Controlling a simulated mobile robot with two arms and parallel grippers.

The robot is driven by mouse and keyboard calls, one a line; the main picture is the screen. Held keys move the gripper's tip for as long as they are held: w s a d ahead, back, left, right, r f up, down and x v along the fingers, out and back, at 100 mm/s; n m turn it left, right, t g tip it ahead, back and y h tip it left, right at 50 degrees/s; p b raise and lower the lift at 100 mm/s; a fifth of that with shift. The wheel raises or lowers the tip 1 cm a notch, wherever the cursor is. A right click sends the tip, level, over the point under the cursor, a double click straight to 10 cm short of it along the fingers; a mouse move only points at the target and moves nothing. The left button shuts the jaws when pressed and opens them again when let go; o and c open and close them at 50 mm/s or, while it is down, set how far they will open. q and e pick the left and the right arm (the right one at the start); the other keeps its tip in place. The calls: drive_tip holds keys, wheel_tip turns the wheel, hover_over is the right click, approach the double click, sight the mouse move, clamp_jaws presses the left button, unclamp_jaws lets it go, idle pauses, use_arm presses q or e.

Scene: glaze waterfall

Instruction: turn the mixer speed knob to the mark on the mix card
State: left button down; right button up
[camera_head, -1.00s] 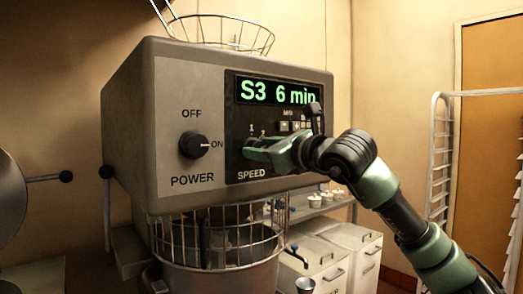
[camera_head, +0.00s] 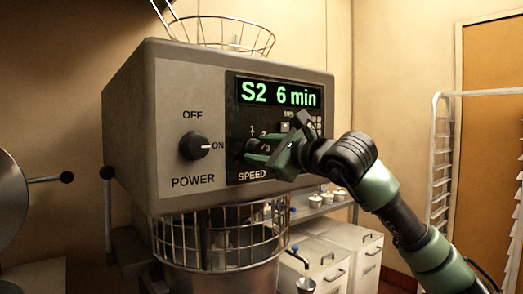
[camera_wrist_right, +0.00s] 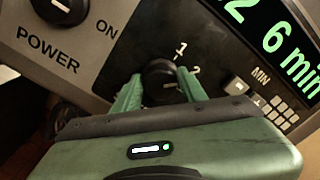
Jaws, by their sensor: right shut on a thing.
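The mixer's speed knob (camera_wrist_right: 160,80) is black and round, with printed marks 1 and 2 showing around it in the right wrist view. My right gripper (camera_wrist_right: 160,92) is shut on the knob, one green finger on each side. In the head view my right gripper (camera_head: 262,155) hides most of the knob, above the word SPEED. The display (camera_head: 278,94) reads "S2 6 min" in green. The mix card is not seen in these frames. My left gripper is not in view.
The power knob (camera_head: 194,146) is left of the speed panel, beside OFF and ON labels. A wire bowl guard (camera_head: 220,232) sits below the mixer head. A rack (camera_head: 440,165) stands at right, and white bins (camera_head: 335,258) are low behind.

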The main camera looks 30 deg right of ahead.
drive_tip(key=o, duration=1.3)
drive_tip(key=shift+o, duration=0.2)
drive_tip(key=s+b, duration=0.2)
drive_tip(key=s, duration=0.5)
drive_tip(key=shift+s+d, duration=0.3)
drive_tip(key=shift+s, duration=0.1)
